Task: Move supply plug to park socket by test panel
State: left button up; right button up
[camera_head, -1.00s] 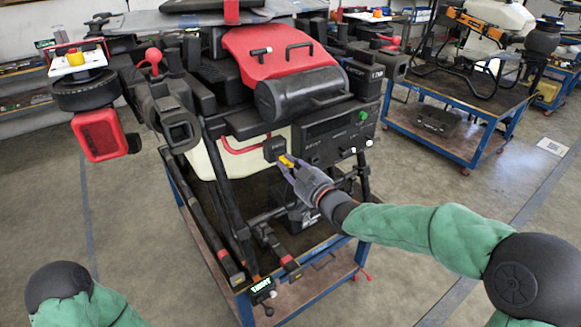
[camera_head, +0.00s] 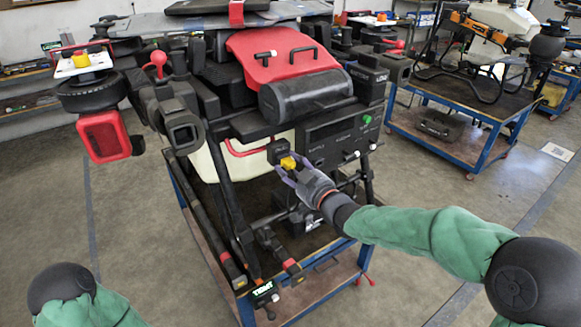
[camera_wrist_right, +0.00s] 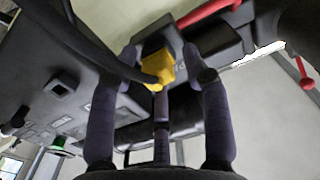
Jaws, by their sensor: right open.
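The yellow supply plug (camera_head: 288,163) is at the dark block (camera_head: 279,148) on the drone's front, left of the dark test panel (camera_head: 338,137). In the right wrist view the plug (camera_wrist_right: 158,68) sits against that block, with a thick black cable running from it to the upper left. Whether it is fully seated cannot be told. My right gripper (camera_head: 286,174) is open, its purple-grey fingers on either side of the plug with gaps visible in the right wrist view. A square dark opening (camera_wrist_right: 61,85), possibly the park socket, shows left there. My left gripper is out of view.
The drone stands on a blue-framed cart (camera_head: 240,300). Its black legs and a red hose (camera_head: 245,151) are close to my right gripper. A second cart (camera_head: 440,140) stands at the right. Floor is clear at the left.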

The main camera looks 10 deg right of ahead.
jog(key=v, duration=1.1)
jog(key=shift+s, duration=0.35)
jog(key=s+a+f+m+g+h, duration=0.15)
jog(key=f+g, duration=0.25)
jog(key=f, duration=1.1)
jog(key=a+f+m+g+h, duration=0.1)
jog(key=a+f+m+g, duration=0.2)
jog(key=f, duration=1.1)
jog(key=s+a+f+m+g, duration=0.1)
jog(key=s+a+f+g, duration=0.2)
jog(key=s+f, duration=0.7)
jog(key=s+a+f+m+g, duration=0.1)
jog(key=s+a+f+g, duration=0.1)
jog(key=s+f+g, duration=0.4)
jog(key=s+f, duration=0.5)
jog(key=shift+a+f+g+p, duration=0.2)
jog(key=shift+a+g+p, duration=0.1)
jog(key=shift+a+p, duration=0.1)
jog(key=shift+c, duration=0.9)
jog(key=shift+d, duration=0.15)
